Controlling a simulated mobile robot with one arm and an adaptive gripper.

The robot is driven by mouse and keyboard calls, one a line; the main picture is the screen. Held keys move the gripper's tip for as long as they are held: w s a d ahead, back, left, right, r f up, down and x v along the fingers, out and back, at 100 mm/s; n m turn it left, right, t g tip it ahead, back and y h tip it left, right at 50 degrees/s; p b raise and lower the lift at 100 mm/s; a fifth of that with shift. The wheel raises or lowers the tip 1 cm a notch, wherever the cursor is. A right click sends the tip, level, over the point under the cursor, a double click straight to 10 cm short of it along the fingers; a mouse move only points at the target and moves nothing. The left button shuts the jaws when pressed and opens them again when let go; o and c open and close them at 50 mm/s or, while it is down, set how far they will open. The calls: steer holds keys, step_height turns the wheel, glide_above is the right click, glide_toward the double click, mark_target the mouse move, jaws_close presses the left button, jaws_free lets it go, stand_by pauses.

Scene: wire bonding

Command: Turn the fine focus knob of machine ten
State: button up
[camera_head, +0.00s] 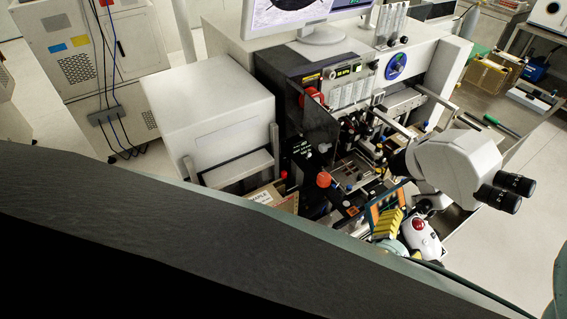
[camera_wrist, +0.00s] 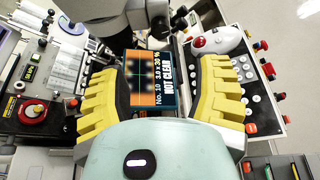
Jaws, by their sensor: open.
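Machine ten's display (camera_wrist: 153,80) has an orange border and reads "No. 10", "3.0 x 30 %" and "NOT CLEAR", with a blurred picture. My gripper (camera_wrist: 160,68) is open, its yellow ribbed fingers standing on either side of this display in the wrist view. In the head view my gripper (camera_head: 384,222) is low at the right, in front of the machine. The white microscope head (camera_head: 455,165) with two black eyepieces is just above it. I cannot tell which knob is the fine focus knob; none is visibly held between the fingers.
A white control box with a red trackball (camera_wrist: 198,42) and keys lies right of the display. Small red and black knobs (camera_wrist: 268,70) line its right side. The white cabinet (camera_head: 208,110) stands left of the machine.

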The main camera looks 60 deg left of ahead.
mark_target(422, 210)
steer(key=p+x, duration=0.2)
steer(key=x, duration=0.2)
steer(key=p+x, duration=0.2)
steer(key=x, duration=0.1)
steer(key=shift+w+r, duration=0.1)
steer(key=shift+w, duration=0.35)
steer(key=shift+p+x, duration=0.8)
steer(key=shift+x, duration=1.7)
steer(key=shift+c, duration=0.3)
jaws_close()
